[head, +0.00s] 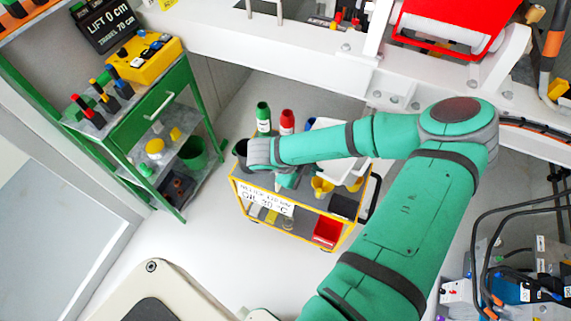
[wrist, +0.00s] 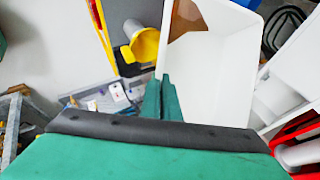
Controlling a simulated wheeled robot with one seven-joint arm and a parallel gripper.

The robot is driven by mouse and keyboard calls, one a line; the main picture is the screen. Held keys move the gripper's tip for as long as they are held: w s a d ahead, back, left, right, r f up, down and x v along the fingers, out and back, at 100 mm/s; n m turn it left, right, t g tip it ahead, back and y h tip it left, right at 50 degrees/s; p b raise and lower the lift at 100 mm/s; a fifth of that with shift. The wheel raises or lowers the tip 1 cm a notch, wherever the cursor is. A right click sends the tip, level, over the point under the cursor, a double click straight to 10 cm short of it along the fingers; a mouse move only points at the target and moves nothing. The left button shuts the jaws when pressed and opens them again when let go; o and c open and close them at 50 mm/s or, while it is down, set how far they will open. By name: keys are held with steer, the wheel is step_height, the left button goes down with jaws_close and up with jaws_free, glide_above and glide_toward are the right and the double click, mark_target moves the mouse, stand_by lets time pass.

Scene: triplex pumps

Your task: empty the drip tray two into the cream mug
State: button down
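A white, open tray-like container (wrist: 215,75) fills the right centre of the wrist view, its inside facing the camera. It may be the drip tray, but I see no number on it. My gripper's green fingers (wrist: 163,100) stand close together at its left lower edge; whether they pinch its wall or only overlap it, I cannot tell. In the head view my arm reaches over the yellow cart (head: 262,207), and my fingers are mostly hidden. White trays (head: 352,178) show there behind and below my forearm. I cannot make out a cream mug in either view.
A yellow funnel-like cup (wrist: 143,46) is left of the white container. Green (head: 263,118) and red (head: 287,120) bottles stand at the cart's back. A green shelf unit (head: 160,125) is at left, a white machine frame behind. Pale floor (head: 200,245) is clear in front.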

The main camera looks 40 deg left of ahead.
steer(key=shift+s+a+r+t+h, duration=0.15)
steer(key=shift+a+r+t+h, duration=0.15)
steer(key=shift+a+r+h, duration=0.25)
steer(key=shift+s+a+f+n+t+h+p, duration=0.1)
steer(key=shift+s+a+n+t+h+p, duration=0.1)
steer(key=shift+a+n+t+h+p, duration=0.25)
stand_by(1.0)
steer(key=shift+d, duration=0.15)
